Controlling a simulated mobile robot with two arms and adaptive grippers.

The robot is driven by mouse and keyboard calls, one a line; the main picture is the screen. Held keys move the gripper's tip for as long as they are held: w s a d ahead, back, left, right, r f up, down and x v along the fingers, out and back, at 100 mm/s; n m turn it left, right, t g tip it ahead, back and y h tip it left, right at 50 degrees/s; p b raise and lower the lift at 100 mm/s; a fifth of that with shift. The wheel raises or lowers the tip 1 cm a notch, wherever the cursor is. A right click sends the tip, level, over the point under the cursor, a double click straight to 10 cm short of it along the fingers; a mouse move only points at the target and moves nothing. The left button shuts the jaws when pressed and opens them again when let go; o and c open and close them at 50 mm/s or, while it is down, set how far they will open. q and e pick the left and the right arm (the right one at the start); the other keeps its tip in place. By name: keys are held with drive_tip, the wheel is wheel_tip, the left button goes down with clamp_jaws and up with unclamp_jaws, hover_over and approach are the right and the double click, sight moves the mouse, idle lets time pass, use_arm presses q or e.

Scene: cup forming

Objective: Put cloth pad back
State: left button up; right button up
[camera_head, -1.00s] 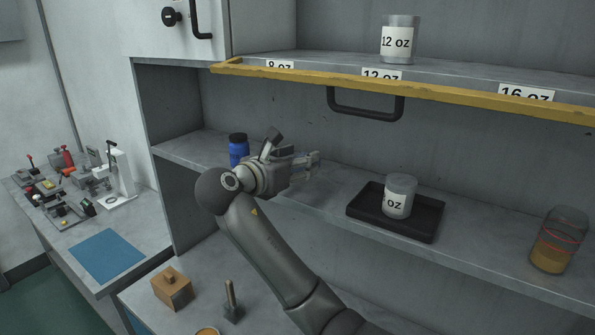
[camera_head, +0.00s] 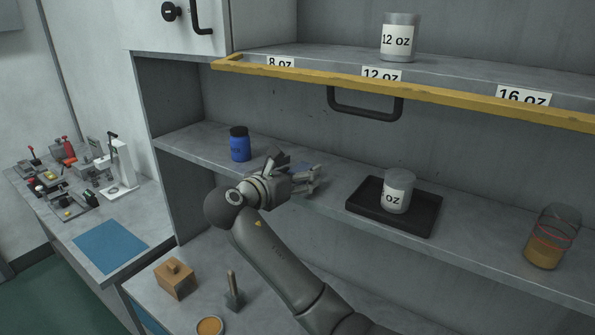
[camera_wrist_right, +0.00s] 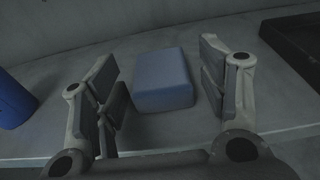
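The cloth pad is a blue, rounded block (camera_wrist_right: 165,80) lying on the grey shelf in the right wrist view. A small blue part of it (camera_head: 302,167) shows behind my right gripper in the head view; the rest is hidden there. My right gripper (camera_head: 318,179) is over the middle shelf, between the blue jar and the black tray. In the right wrist view its two fingers (camera_wrist_right: 165,92) are spread, one on each side of the pad, with narrow gaps. It holds nothing. My left gripper is not in view.
A blue jar (camera_head: 240,148) stands left of my gripper. A black tray (camera_head: 420,222) with a labelled cup (camera_head: 397,196) is to the right, and an amber jar (camera_head: 551,240) is farther right. The yellow-edged upper shelf (camera_head: 330,76) overhangs. A flat blue mat (camera_head: 110,246) lies on the left bench.

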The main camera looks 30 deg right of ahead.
drive_tip(key=shift+r, duration=0.1)
drive_tip(key=shift+s+a+b, duration=0.1)
drive_tip(key=shift+a+b, duration=0.2)
drive_tip(key=shift+a, duration=0.05)
drive_tip(key=b+v, duration=0.3)
drive_tip(key=v, duration=0.8)
drive_tip(key=shift+s+a+b, duration=0.15)
drive_tip(key=shift+s+b, duration=0.05)
drive_tip(key=shift+b, duration=0.2)
